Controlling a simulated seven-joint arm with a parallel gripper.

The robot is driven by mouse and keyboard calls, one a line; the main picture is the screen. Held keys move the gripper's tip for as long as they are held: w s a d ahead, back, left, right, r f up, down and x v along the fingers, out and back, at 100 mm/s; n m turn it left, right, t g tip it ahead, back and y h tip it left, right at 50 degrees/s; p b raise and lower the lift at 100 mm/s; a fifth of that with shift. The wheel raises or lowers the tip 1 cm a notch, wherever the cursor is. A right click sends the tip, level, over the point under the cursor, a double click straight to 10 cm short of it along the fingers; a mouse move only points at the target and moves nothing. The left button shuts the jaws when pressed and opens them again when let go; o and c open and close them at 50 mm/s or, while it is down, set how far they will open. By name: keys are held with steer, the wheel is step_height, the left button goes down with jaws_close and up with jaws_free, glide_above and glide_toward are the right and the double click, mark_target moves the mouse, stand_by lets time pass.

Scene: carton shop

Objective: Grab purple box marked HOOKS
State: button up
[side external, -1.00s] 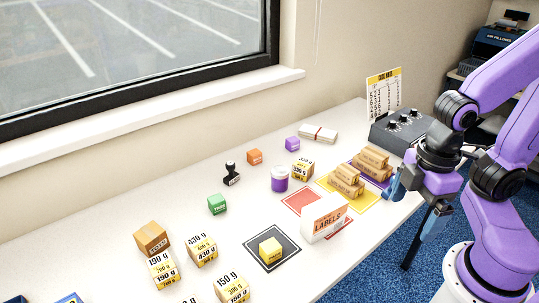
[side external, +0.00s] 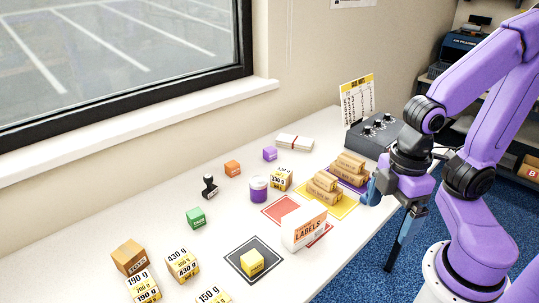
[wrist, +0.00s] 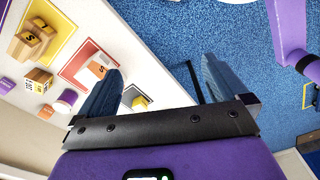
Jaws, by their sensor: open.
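A small purple box (side external: 270,154) sits near the back of the white table in the side view, left of a banded white stack. Its marking is too small to read. A small purple shape, likely the same box (wrist: 6,85), shows at the left edge of the wrist view. My gripper (side external: 385,212) is at the table's front right edge, well apart from the purple box. In the wrist view the two blue fingers of my gripper (wrist: 161,65) are spread with nothing between them, over the table edge and blue carpet.
A LABELS holder (side external: 304,226) is near the front. An orange box (side external: 232,168) and black stamp (side external: 209,186) stand left. A grey control box (side external: 374,136) is behind.

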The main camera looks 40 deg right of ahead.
stand_by(0.3)
steer(key=c, duration=0.4)
steer(key=w+a+f+m+t+y, duration=0.1)
steer(key=w+a+m+t, duration=0.15)
steer(key=w, duration=1.05)
steer(key=w+a+f+m+t+y, duration=0.1)
steer(key=w+f+m+t, duration=0.2)
steer(key=w, duration=1)
steer(key=w+d+f+m+t, duration=0.1)
steer(key=w+d+m+t, duration=0.25)
steer(key=w+d, duration=0.75)
steer(key=m+t+h, duration=0.2)
steer(key=m+t, duration=0.1)
steer(key=m, duration=0.1)
glide_toward(271, 149)
step_height(271, 149, up, 6)
steer(key=w, duration=0.2)
steer(key=f, duration=0.7)
steer(key=shift+w+a+f, duration=0.2)
steer(key=shift+a+f, duration=0.1)
steer(key=shift+x, duration=3.75)
